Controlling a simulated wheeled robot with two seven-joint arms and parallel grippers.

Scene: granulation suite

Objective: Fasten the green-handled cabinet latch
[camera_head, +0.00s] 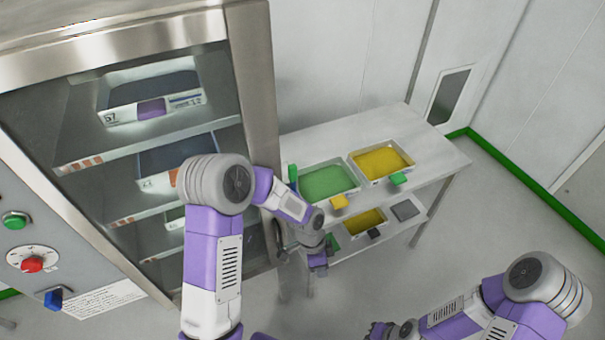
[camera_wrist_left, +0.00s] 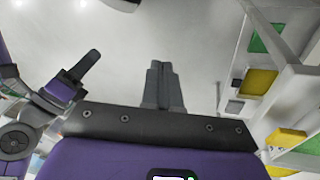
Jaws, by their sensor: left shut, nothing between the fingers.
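The cabinet (camera_head: 255,110) stands at the left in the head view, with a steel frame and shelves visible inside. A slim upright green piece (camera_head: 292,174) shows just past its right edge. It may be the latch's green handle; I cannot tell its position, as my left arm hides the area below. My left gripper (camera_head: 318,262) is below that green piece, in front of the table, apart from it. In the left wrist view its fingers (camera_wrist_left: 162,88) are together and empty above the floor. My right gripper (camera_head: 380,330) is at the bottom edge, its fingers unclear.
A white table (camera_head: 310,140) right of the cabinet holds a green-filled tray (camera_head: 328,182) and a yellow-filled tray (camera_head: 381,162). Its lower shelf holds smaller trays. The control panel has a green button (camera_head: 14,220) and red knob (camera_head: 33,264). Floor at right is clear.

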